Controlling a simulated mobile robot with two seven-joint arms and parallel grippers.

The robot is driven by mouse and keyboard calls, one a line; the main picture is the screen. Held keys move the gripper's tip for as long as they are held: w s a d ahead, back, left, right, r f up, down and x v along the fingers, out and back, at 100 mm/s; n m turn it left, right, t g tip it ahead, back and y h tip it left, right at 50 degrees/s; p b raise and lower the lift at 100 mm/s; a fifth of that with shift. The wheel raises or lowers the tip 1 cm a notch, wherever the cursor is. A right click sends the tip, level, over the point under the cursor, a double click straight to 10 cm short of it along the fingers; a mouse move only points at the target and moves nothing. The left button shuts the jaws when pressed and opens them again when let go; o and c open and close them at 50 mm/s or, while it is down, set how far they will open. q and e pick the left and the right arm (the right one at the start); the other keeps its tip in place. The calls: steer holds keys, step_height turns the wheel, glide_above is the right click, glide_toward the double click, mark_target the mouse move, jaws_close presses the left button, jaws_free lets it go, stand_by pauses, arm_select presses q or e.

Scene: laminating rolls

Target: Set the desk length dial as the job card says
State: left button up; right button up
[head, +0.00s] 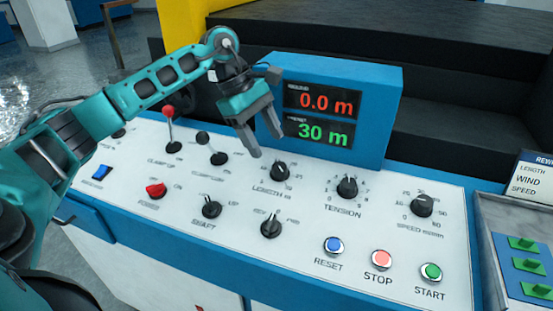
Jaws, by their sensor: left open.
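The length dial (280,172) is a black knob on the white sloped panel, labelled LENGTH, with scale marks around it. My left gripper (267,146) is open and empty, its fingers pointing down just above and to the left of the dial, apart from it. The display (322,116) behind the dial reads 0.0 m in red above and 30 m in green below. The job card (530,180) stands at the right edge, partly cut off; it shows LENGTH, WIND and SPEED, but no values are visible. My right gripper is out of view.
The tension dial (347,187) and speed dial (422,204) sit right of the length dial. Reset (334,246), stop (381,259) and start (431,272) buttons are in front. A red-knobbed lever (170,122) stands at left.

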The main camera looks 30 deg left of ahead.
mark_target(278, 166)
arm_select(q)
steer(key=x, duration=0.6)
steer(key=shift+w+d+f, duration=0.1)
steer(key=shift+d+f, duration=0.05)
steer(key=shift+f, duration=0.1)
steer(key=c, duration=1)
